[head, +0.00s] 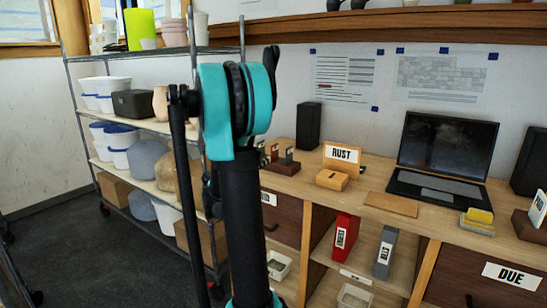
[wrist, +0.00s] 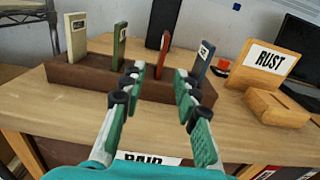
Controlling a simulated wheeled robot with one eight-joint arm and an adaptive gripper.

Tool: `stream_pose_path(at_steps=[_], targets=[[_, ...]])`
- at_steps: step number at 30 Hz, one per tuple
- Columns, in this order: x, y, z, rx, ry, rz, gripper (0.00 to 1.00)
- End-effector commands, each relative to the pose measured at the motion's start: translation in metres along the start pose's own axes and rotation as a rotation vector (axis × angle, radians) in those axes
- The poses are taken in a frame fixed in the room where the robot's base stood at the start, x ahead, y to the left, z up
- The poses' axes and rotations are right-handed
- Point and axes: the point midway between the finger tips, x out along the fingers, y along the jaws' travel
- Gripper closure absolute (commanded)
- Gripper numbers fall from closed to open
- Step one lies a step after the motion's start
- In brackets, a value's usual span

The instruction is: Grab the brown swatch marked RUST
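A brown wooden board marked RUST (wrist: 262,68) stands tilted back on the desk at the right of the wrist view, behind a light wooden slotted block (wrist: 275,107). The RUST board also shows in the head view (head: 342,158), at mid-desk. A dark brown rack (wrist: 85,70) holds upright swatches: cream (wrist: 76,36), green (wrist: 119,46), reddish-brown (wrist: 163,55) and blue (wrist: 202,60). The lettering on these is too small to read. My gripper (wrist: 157,84) is open and empty, its fingers over the rack's front edge, left of the RUST board.
A laptop (head: 446,145) and a brown flat pad (head: 391,204) lie right of the RUST board. A black speaker (head: 308,126) stands behind the rack. Red (head: 343,238) and grey (head: 385,252) binders stand in the shelf below. A wire shelf with tubs (head: 118,148) is at left.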

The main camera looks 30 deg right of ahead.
Motion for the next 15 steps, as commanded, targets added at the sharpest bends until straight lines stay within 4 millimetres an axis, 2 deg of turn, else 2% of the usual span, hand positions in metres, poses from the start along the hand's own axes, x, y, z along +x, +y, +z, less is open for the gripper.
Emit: stream_pose_path(at_steps=[3, 9, 15], targets=[[0.025, -0.001, 0.000, 0.001, 0.001, -0.003, 0.69], [0.062, -0.001, -0.001, 0.002, 0.001, -0.002, 0.69], [0.082, 0.000, 0.000, 0.002, 0.001, 0.001, 0.69]])
